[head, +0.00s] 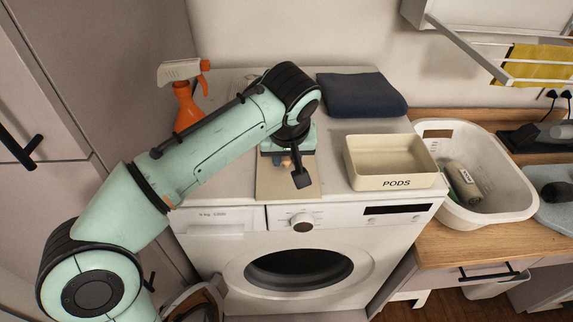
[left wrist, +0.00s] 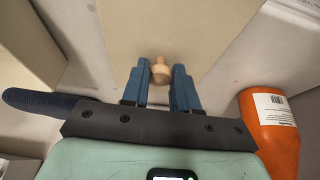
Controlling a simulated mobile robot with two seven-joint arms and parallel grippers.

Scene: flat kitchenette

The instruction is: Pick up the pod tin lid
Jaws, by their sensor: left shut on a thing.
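The pod tin lid is a flat beige panel (head: 268,186) with a small wooden knob (left wrist: 160,71). In the head view it is at the front middle of the washing machine top, partly hidden by my left arm. In the left wrist view the lid (left wrist: 180,30) fills the top middle. My left gripper (head: 287,161) is over the lid, its blue fingers (left wrist: 160,78) shut on the knob. I cannot tell whether the lid touches the machine top. The cream pod tin (head: 395,183), marked PODS, stands open to the right. My right gripper is not in view.
An orange spray bottle (head: 187,102) stands at the back left of the washing machine (head: 340,213). A folded navy cloth (head: 362,94) lies at the back right. A drying rack hangs above.

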